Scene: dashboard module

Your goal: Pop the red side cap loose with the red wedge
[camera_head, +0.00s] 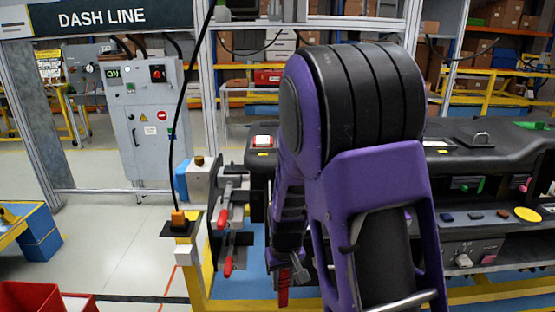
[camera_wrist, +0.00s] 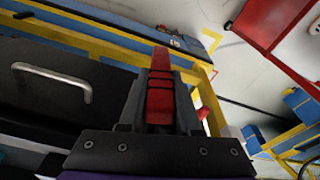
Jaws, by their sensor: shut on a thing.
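My gripper (camera_head: 287,264) points down in front of the left end of the black dashboard module (camera_head: 470,180). It is shut on the red wedge (camera_head: 283,291), whose tip sticks out below the fingers. In the wrist view my gripper (camera_wrist: 160,84) has the red wedge (camera_wrist: 160,102) upright between its two dark fingers, with dark bands across it. I cannot make out the red side cap for certain; my arm covers part of the module's left end. A small red and white piece (camera_head: 263,141) sits on top of that end.
Clamps with red handles (camera_head: 222,217) stand just left of the module on a yellow frame (camera_head: 199,280). A red bin (camera_head: 30,297) is at the lower left. A grey control cabinet (camera_head: 150,120) stands behind.

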